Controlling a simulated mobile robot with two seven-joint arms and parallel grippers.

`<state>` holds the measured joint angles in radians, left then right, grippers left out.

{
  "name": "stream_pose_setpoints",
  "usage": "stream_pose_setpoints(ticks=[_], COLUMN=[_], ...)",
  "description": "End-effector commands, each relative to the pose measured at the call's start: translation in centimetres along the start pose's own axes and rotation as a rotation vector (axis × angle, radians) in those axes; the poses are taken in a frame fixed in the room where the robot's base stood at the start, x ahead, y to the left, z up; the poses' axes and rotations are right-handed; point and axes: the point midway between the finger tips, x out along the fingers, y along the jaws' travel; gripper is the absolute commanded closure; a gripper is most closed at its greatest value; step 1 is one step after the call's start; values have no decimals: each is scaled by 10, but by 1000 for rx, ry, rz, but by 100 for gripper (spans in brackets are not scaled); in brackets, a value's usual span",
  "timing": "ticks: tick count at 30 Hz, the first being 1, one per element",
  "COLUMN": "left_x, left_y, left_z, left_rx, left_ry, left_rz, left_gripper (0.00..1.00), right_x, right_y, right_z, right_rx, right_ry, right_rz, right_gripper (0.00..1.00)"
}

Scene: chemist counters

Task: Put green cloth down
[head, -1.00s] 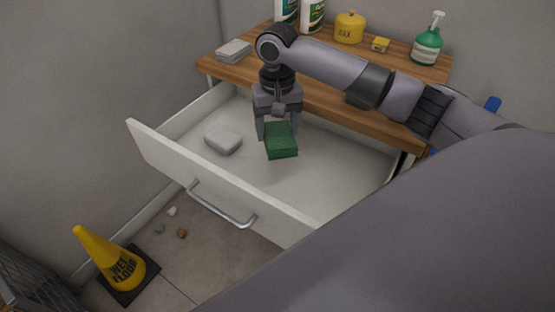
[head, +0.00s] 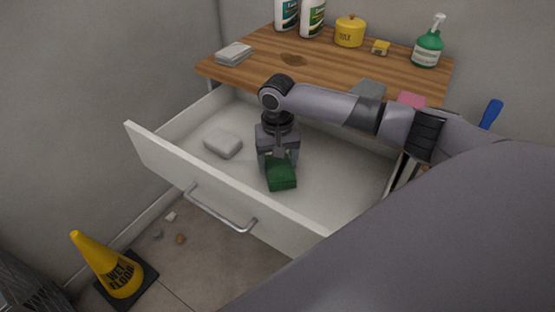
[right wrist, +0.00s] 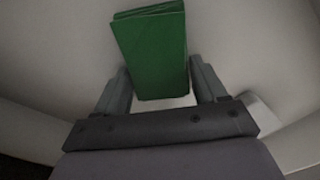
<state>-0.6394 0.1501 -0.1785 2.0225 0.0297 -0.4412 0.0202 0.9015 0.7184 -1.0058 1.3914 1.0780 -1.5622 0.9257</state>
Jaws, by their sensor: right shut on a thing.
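The green cloth (head: 281,178) is a folded dark green block inside the open white drawer (head: 330,185). My right gripper (head: 279,166) points down into the drawer and is shut on the cloth. In the right wrist view the cloth (right wrist: 152,50) sits between the two fingers (right wrist: 160,88). Whether the cloth touches the drawer floor I cannot tell. My left gripper is not in view.
A folded light grey cloth (head: 223,143) lies in the drawer, left of my gripper. The wooden counter (head: 330,62) above holds bottles, a yellow canister (head: 349,31) and a green spray bottle (head: 428,45). A wet-floor cone (head: 108,268) stands on the floor at left.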

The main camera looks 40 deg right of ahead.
Motion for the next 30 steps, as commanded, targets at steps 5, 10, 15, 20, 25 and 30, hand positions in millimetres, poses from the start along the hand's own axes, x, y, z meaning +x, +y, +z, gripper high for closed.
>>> stream_pose_setpoints(ticks=[5, 10, 15, 20, 25, 30], left_x=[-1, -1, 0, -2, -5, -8], left_y=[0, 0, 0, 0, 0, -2], left_z=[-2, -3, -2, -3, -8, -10], left_rx=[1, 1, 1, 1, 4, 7], left_ry=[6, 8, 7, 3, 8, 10], left_rz=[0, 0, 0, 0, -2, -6], left_gripper=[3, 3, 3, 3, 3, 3], right_x=[2, 2, 1, -17, -53, -89], right_y=[0, 0, 0, -1, -1, -1], right_z=[0, 0, 0, -1, -1, -1], right_rx=[0, 0, 0, -1, 0, 0], right_ry=[0, 0, 1, 2, 3, 2], right_rz=[0, 0, 0, -2, -3, -3], right_gripper=[9, 3, 3, 3, 3, 3])
